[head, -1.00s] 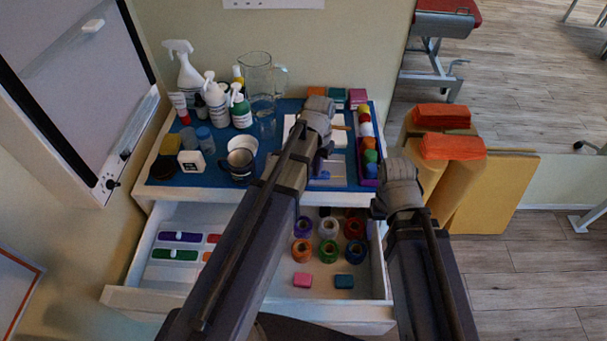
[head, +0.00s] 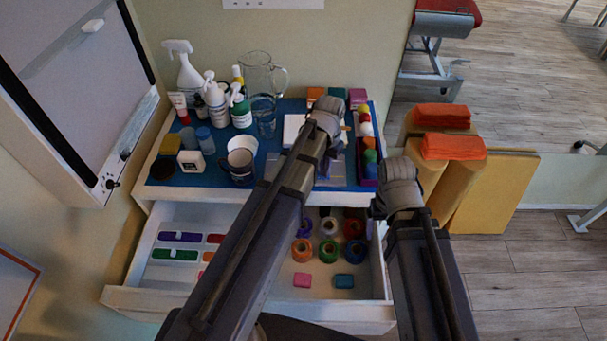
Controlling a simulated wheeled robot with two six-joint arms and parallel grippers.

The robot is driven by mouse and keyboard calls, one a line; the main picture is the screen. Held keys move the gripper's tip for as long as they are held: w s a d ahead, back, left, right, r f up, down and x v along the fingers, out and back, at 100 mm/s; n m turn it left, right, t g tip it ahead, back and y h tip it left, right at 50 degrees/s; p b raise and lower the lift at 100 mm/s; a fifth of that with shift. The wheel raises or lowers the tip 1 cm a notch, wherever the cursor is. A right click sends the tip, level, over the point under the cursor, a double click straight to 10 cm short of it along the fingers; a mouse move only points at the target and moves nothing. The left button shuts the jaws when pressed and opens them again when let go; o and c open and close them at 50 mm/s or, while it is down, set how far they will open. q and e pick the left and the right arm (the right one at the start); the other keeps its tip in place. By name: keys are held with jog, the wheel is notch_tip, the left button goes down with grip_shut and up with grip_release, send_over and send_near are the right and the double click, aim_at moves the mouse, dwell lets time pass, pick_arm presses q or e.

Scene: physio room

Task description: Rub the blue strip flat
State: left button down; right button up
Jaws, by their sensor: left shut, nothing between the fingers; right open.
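A grey pad (head: 334,173) lies on the blue top of the cabinet, right of centre. I cannot clearly make out the blue strip; my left arm covers the left part of the pad. My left gripper (head: 331,149) is shut and empty over the pad's far part, pointing down. Whether it touches the pad cannot be told. My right gripper (head: 379,208) is open and empty, low at the cabinet's right front corner, mostly hidden by its own wrist.
Spray bottles (head: 190,68), a glass jug (head: 260,80) and a mug (head: 241,165) stand on the left of the top. A purple tray (head: 369,172) of coloured items lines the right edge. The open drawer (head: 345,308) below holds tape rolls and small blocks.

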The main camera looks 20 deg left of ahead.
pick_arm(q)
jog(key=shift+w+d, duration=0.1)
jog(key=shift+d, duration=0.25)
jog(key=shift+w+d, duration=0.15)
jog(key=shift+d, duration=0.3)
jog(key=shift+a, duration=0.15)
jog(key=shift+s+a, duration=0.25)
jog(key=shift+a, duration=0.3)
jog(key=shift+a, duration=0.1)
jog(key=shift+s+a, duration=0.2)
jog(key=shift+a, duration=0.45)
jog(key=shift+d, duration=0.2)
jog(key=shift+w+d, duration=0.2)
jog(key=shift+d, duration=0.35)
